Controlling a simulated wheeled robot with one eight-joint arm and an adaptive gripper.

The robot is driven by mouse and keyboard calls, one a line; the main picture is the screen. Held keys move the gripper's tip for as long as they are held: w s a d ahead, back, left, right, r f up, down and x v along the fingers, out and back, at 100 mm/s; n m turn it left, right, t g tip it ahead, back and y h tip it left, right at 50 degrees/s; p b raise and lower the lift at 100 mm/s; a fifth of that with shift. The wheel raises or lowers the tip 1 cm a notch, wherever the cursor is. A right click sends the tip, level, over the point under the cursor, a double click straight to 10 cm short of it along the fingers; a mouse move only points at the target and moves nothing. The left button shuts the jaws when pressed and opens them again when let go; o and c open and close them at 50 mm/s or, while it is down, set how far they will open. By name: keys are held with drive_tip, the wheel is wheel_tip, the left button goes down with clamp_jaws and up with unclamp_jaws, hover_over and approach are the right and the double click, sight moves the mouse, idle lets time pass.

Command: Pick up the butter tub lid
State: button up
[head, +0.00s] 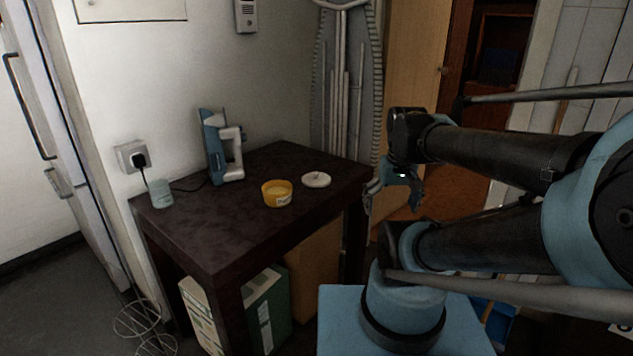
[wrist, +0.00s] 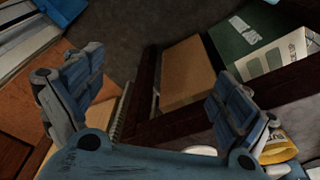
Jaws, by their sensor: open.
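The butter tub lid (head: 316,179) is a small round whitish disc lying flat near the right end of the dark table. The yellow butter tub (head: 277,193) stands just left of it. My gripper (head: 394,190) is open and empty, to the right of the table edge and apart from the lid. In the wrist view, my gripper's fingers (wrist: 158,92) are spread wide with nothing between them. A pale rim that looks like the lid (wrist: 200,150) shows at the bottom there, partly hidden by my gripper. The yellow tub (wrist: 278,148) is partly hidden behind the right finger.
A blue and white upright appliance (head: 221,148) and a pale cup (head: 161,194) stand on the dark table (head: 220,240). Boxes (head: 268,300) sit beneath it. An ironing board (head: 343,85) leans behind. The table's front area is clear.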

drive_tip(key=w+a+r+n, duration=0.1)
drive_tip(key=w+a+r, duration=0.2)
drive_tip(key=w+r, duration=0.3)
wheel_tip(320, 180, up, 6)
drive_tip(key=n+g, duration=0.2)
drive_tip(key=n, duration=0.2)
hover_over(317, 173)
wheel_tip(317, 173, down, 11)
drive_tip(key=shift+w+f, duration=0.15)
drive_tip(key=shift+f, duration=0.05)
drive_tip(key=shift+w+a+f, duration=0.1)
drive_tip(key=shift+w+f, duration=0.05)
drive_tip(key=shift+f, duration=2.4)
drive_tip(key=shift+c, duration=0.2)
drive_tip(key=c, duration=1.4)
